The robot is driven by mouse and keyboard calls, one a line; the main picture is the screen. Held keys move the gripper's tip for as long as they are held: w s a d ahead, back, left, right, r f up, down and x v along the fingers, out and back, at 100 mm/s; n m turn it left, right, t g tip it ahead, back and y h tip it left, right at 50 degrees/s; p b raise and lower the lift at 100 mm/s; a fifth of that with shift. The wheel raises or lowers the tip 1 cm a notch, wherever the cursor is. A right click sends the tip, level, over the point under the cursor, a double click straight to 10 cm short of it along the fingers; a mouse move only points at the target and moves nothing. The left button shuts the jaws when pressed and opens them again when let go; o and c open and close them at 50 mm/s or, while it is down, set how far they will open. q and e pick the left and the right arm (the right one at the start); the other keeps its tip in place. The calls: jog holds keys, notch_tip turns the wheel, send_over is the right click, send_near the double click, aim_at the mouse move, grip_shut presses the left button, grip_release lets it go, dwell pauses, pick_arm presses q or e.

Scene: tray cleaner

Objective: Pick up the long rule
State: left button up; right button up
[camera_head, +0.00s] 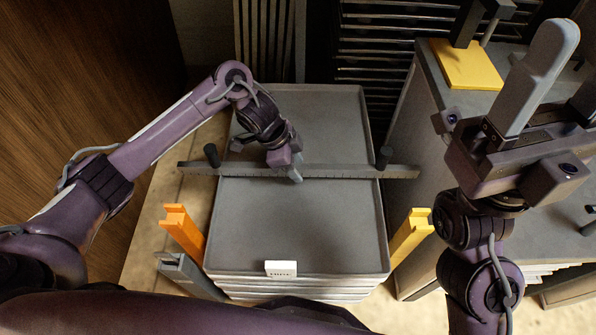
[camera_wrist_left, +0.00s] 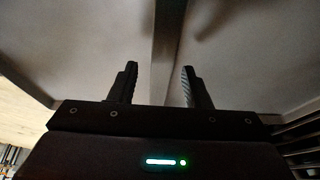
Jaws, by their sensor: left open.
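The long rule (camera_head: 340,171) is a grey, flat bar with two dark upright knobs. It lies crosswise over the top tray (camera_head: 320,215), and its ends stick out past both sides. My left gripper (camera_head: 291,172) is over the middle of the rule, pointing down. In the left wrist view its open fingers (camera_wrist_left: 160,85) stand on either side of the rule (camera_wrist_left: 165,45), with gaps showing between. Whether the fingers reach down to the rule's level is hard to tell. My right arm's end (camera_head: 520,150) is at the right; its finger state is unclear.
The top tray rests on a stack of trays, with a white label block (camera_head: 281,268) at its front edge. An orange post (camera_head: 183,230) and a yellow post (camera_head: 411,235) flank the stack. A yellow pad (camera_head: 466,65) lies on the right counter. A rack stands behind.

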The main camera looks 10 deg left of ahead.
pick_arm(q)
grip_shut()
jog(key=shift+w+r, duration=0.2)
dwell(0.3)
